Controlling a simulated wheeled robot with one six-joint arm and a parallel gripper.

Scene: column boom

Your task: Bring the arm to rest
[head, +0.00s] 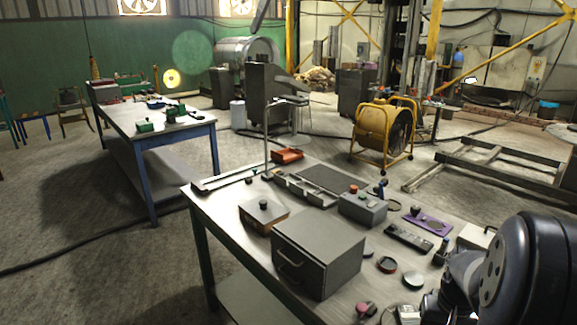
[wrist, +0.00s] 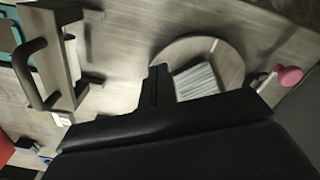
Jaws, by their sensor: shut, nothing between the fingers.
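My arm reaches in from the right edge of the head view, over the near right part of the grey workbench (head: 228,210). In the wrist view my gripper (wrist: 160,88) is a dark shape pointing at the bench top; its fingers are shut with nothing held. Beyond the fingers lies a round wooden-toned disc (wrist: 225,55), with a pale ribbed patch (wrist: 197,82) showing beside the fingers. The gripper's tips are not clear in the head view.
A grey box with a drawer handle (head: 318,255) stands at the bench front. A grey control box (head: 362,208), a black remote-like item (head: 408,237), a purple tray (head: 428,222) and small round items lie nearby. The wrist view shows a pink knob (wrist: 290,75) and a handle (wrist: 30,72).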

